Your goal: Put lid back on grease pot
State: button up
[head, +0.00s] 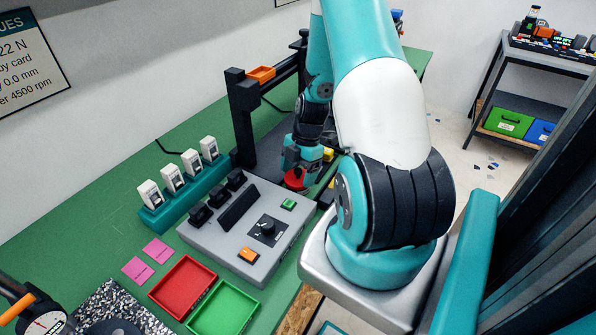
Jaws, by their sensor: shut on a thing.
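My gripper (297,166) points down past the far right corner of the grey control box (243,222). A red round piece (295,180), apparently the lid, shows right at the fingertips, and the jaws are shut on it. My arm and the gripper body cover part of it. I cannot tell whether it touches anything below. I cannot make out the grease pot; it may be hidden behind my gripper or arm.
A black frame (243,118) with an orange top piece stands close left of my arm. A teal rack (186,195) holds several white units. Red (183,287) and green (223,312) trays and pink cards (138,269) lie in front. Small yellow things (328,154) sit beside my gripper.

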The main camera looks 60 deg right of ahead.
dwell(0.3)
jog(key=o, duration=0.8)
jog(key=shift+r+p, duration=2.6)
jog(key=shift+r, duration=0.9)
jog(key=shift+c, duration=0.4)
grip_shut()
